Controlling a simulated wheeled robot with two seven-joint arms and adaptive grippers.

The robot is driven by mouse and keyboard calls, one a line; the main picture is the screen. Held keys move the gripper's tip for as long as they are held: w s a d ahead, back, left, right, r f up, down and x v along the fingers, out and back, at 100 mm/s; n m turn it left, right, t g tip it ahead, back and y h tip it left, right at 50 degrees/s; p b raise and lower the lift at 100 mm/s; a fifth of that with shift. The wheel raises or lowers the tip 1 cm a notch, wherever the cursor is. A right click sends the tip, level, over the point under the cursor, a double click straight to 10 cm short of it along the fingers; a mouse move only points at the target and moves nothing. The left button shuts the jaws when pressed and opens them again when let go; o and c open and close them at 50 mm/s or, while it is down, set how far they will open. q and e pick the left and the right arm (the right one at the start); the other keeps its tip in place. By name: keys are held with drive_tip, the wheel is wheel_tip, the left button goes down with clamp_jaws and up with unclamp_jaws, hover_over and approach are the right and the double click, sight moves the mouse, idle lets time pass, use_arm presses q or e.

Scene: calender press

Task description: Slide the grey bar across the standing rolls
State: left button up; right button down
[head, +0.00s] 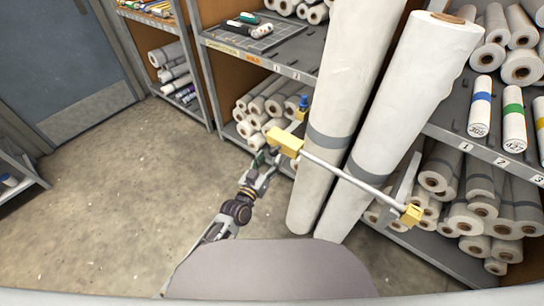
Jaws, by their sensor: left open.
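Two tall white rolls, a left roll (350,75) and a right roll (418,85), stand leaning against the shelving, each with a grey band. The grey bar (345,177) runs slantwise across the front of both. Its left end is at a yellow block (286,143), and its right end meets a yellow fitting (411,214) right of the rolls. My left gripper (266,157) is open, just below and left of the yellow block; whether it touches the block is hard to tell. My right gripper is out of view.
A shelf unit (205,62) with stacked rolls stands behind on the left. On the right, a numbered shelf (483,152) holds small upright rolls with coloured bands. A small blue-topped part (303,104) sits behind the bar. The floor (125,195) at left is clear.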

use_arm(q)
drive_tip(key=v, duration=0.7)
drive_tip(key=shift+s, duration=0.25)
idle(0.7)
